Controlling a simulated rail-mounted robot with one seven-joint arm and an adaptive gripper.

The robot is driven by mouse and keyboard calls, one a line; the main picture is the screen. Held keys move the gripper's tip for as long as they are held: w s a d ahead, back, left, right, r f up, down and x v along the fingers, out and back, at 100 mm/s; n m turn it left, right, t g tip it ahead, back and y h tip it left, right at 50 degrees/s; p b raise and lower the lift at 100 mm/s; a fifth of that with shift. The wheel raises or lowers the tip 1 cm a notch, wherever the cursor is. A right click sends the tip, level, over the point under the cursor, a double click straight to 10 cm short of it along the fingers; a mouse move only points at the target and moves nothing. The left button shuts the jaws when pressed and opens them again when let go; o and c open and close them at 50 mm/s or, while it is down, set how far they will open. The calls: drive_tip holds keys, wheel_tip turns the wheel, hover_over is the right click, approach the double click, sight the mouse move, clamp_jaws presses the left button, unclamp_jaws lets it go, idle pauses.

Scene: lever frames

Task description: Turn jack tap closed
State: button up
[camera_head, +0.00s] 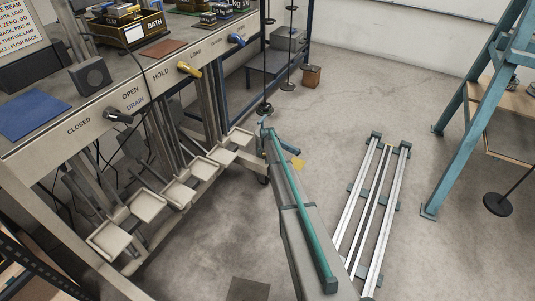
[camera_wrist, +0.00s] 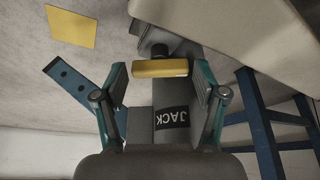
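The jack tap shows in the wrist view as a short yellow bar handle (camera_wrist: 160,68) with a dark stub above it. It lies across the picture, just past the end of a grey cylinder (camera_wrist: 168,95) with a black label reading JACK, upside down in this view. My gripper (camera_wrist: 160,82) is open. One finger stands at each side of the yellow handle, with a small gap at both ends, so neither seems to touch it. I cannot make out the yellow handle or my fingertips clearly in the head view.
A blue plate with holes (camera_wrist: 70,85) and a yellow floor patch (camera_wrist: 70,27) lie beside the jack. The bench panel (camera_head: 60,140) carries black (camera_head: 118,116), yellow (camera_head: 188,69) and blue (camera_head: 237,40) levers. Long metal rails (camera_head: 375,210) lie on the floor at right.

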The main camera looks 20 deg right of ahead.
drive_tip(key=v, duration=1.2)
drive_tip(key=shift+s, duration=0.1)
drive_tip(key=shift+c, duration=0.3)
